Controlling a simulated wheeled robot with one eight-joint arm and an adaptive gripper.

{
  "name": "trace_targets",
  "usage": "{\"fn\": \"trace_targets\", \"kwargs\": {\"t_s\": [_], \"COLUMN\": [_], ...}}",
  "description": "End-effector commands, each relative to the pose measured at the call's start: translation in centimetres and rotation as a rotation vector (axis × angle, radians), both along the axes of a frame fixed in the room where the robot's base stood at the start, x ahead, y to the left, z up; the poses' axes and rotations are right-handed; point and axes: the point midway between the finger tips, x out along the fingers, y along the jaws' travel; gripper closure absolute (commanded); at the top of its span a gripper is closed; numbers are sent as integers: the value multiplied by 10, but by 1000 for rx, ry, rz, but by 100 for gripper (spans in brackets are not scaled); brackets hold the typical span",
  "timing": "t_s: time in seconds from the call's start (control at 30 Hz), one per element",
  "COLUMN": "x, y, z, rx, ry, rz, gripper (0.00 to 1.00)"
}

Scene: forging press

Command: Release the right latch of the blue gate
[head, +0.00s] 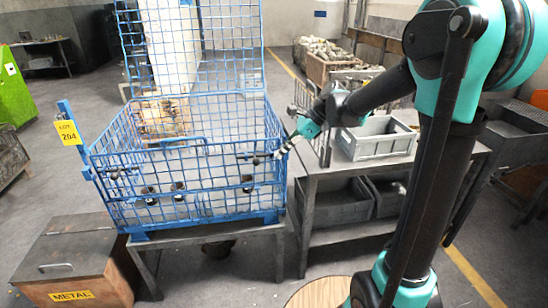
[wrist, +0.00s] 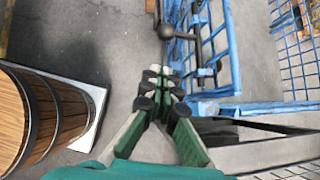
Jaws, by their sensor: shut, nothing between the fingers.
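The blue wire-mesh crate (head: 190,190) stands on a metal table, and its blue gate forms the front side facing me. The right latch (head: 254,159) is a dark bar with a ball knob near the gate's upper right. A left latch (head: 116,173) sits at the other end. My gripper (head: 282,152) is shut and empty, just right of the right latch. In the wrist view the fingertips (wrist: 160,76) point toward the latch's dark ball knob (wrist: 166,32), with a visible gap between. The latch rod runs beside the blue bars.
A dark metal table (head: 312,205) with a grey bin (head: 375,148) stands close right of the crate. A wooden barrel (wrist: 45,110) is at left in the wrist view. A box marked METAL (head: 75,255) stands at lower left. Open floor lies in front.

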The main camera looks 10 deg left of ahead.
Motion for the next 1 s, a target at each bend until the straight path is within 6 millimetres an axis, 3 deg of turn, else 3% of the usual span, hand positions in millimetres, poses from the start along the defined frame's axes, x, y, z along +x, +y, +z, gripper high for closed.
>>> {"fn": "trace_targets", "kwargs": {"t_s": [0.2,0.4,0.87,1.0], "x": [3,4,4,-2], "y": [-30,-47,-52,-58], "z": [37,57,64,55], "rx": [0,0,0,-18], "ry": [1,1,0,-42], "rz": [-2,-1,1,29], "gripper": [100,100,100,100]}}
